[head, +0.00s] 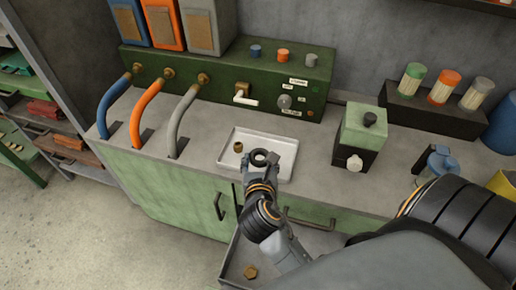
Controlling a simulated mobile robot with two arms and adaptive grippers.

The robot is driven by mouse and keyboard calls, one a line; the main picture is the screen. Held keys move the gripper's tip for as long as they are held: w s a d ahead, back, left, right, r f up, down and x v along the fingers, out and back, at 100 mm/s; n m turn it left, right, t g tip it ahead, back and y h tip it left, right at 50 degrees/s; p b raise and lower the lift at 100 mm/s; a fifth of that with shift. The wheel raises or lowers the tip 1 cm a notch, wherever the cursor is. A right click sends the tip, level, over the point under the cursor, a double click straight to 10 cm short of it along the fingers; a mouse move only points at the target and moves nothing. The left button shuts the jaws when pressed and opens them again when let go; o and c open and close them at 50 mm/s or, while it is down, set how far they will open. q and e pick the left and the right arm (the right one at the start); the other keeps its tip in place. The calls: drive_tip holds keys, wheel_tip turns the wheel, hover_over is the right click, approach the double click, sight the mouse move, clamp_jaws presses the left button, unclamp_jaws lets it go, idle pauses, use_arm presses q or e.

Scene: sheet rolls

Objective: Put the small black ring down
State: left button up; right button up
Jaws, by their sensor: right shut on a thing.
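The small black ring (271,157) is at the tips of my right gripper (261,166), in front of the worktop's back panel. My right gripper is shut on it and holds it over the white tray (284,142). I cannot tell whether the ring touches the tray floor. A small brass fitting (238,147) stands in the left part of the tray, apart from the ring. My left gripper is not in view.
A green control box (215,86) stands behind the tray, with blue, orange and grey hoses at left. A green-and-black unit (362,135) stands right of the tray. Below, a drawer (232,270) is open with a brass nut (250,272) inside.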

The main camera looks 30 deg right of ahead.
sight(259, 152)
drive_tip(key=x, duration=0.5)
drive_tip(key=shift+a, duration=0.15)
drive_tip(key=w+d+f, duration=0.1)
drive_tip(key=f, duration=0.1)
drive_tip(key=w+f, duration=0.1)
drive_tip(key=w, duration=0.1)
drive_tip(key=w+d+f, duration=0.1)
drive_tip(key=f, duration=0.1)
drive_tip(key=shift+w+d+f, duration=0.3)
drive_tip(key=shift+w+d, duration=0.05)
drive_tip(key=shift+w+d+f+b, duration=0.15)
drive_tip(key=shift+w+f+b, duration=0.15)
drive_tip(key=shift+f, duration=0.1)
drive_tip(key=f, duration=0.3)
drive_tip(key=shift+w+d+f+b, duration=0.1)
drive_tip(key=shift+w+f+b, duration=0.1)
drive_tip(key=shift+b, duration=0.2)
drive_tip(key=o, duration=0.9)
drive_tip(key=shift+f, duration=0.1)
drive_tip(key=shift+o, duration=0.2)
